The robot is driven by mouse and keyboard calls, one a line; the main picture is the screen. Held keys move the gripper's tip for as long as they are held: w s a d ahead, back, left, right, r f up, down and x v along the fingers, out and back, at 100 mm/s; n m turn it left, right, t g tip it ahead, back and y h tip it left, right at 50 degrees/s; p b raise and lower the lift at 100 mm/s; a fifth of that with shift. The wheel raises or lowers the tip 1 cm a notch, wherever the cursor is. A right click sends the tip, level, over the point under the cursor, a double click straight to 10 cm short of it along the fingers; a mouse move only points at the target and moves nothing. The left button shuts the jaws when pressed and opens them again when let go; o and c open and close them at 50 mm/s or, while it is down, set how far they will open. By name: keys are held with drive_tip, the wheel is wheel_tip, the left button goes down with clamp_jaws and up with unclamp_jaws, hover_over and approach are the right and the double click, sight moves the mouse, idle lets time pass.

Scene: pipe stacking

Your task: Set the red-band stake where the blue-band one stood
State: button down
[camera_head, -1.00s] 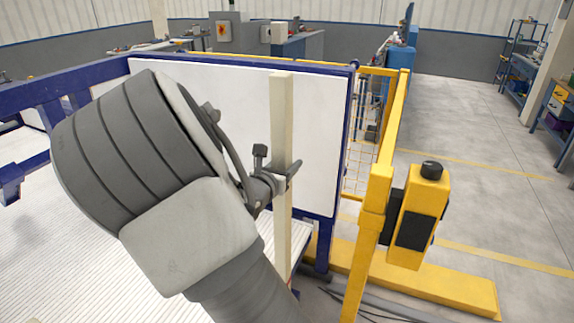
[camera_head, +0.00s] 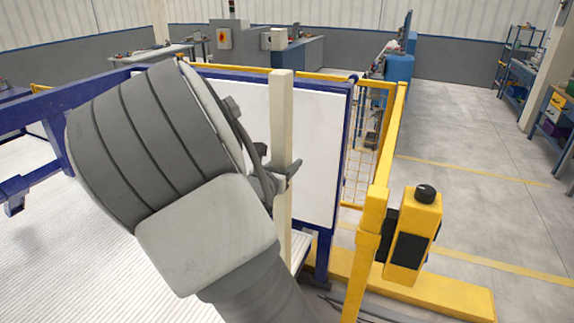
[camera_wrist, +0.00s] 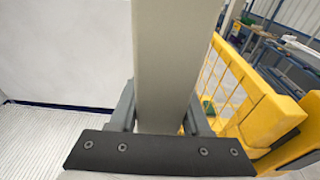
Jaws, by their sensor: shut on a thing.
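A pale cream stake (camera_head: 282,130) stands upright in the head view, and my gripper (camera_head: 287,172) is shut on it at about mid-height. In the wrist view the stake (camera_wrist: 172,65) runs up between my gripper's fingers (camera_wrist: 165,112). No coloured band shows on the visible part of the stake. Its lower end is hidden behind my arm in the head view and behind the dark gripper plate in the wrist view. No other stake is in view, and I cannot see where the blue-band one stood.
A white panel in a blue frame (camera_head: 348,110) stands behind the stake. A yellow post (camera_head: 370,230) with a yellow and black box (camera_head: 412,240) is close on the right. A ribbed white surface (camera_head: 60,265) lies at the left. Open grey floor (camera_head: 480,195) lies right.

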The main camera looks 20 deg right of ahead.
sight(287, 143)
drive_tip(key=shift+r+p, duration=1.6)
drive_tip(key=shift+r, duration=1.25)
